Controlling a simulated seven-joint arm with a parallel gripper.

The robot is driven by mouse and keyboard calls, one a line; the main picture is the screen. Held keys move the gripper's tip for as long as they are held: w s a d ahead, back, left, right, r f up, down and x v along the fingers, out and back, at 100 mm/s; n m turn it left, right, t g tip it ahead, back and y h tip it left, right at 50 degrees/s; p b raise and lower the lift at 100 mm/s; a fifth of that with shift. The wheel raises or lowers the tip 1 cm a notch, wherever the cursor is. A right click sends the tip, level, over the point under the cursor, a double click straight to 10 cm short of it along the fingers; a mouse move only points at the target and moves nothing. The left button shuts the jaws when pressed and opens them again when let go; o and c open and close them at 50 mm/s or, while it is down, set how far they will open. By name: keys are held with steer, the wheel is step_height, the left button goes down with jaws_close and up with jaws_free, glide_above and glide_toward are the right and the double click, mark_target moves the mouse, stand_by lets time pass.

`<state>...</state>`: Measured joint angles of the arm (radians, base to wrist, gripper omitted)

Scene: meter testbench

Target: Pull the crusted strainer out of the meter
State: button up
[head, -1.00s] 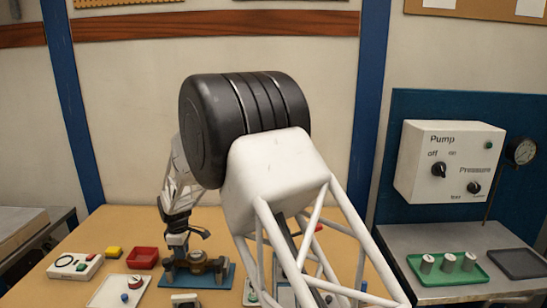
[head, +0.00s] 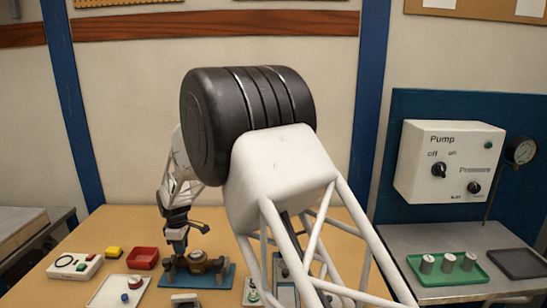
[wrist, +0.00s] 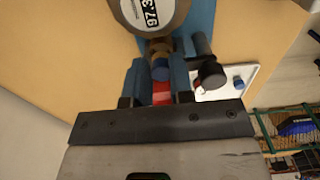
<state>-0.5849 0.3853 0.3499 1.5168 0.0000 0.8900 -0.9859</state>
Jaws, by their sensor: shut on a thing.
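The meter (wrist: 150,14) has a round dial face and sits on a blue mat (wrist: 203,14) at the top of the wrist view. In the head view the meter (head: 198,262) is a brown-bronze body on the mat. In the head view my gripper (head: 178,246) is just left of the meter, and the strainer is too small to make out.
A white tray (head: 106,291) with a red-topped piece and a blue piece lies left of the meter. A red bin (head: 143,258), a yellow block (head: 113,253) and a white tester (head: 75,266) stand behind it. A black-capped post (wrist: 211,73) stands close right of my gripper in the wrist view.

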steer(key=shift+r, duration=0.85)
stand_by(0.4)
steer(key=shift+r, duration=2.1)
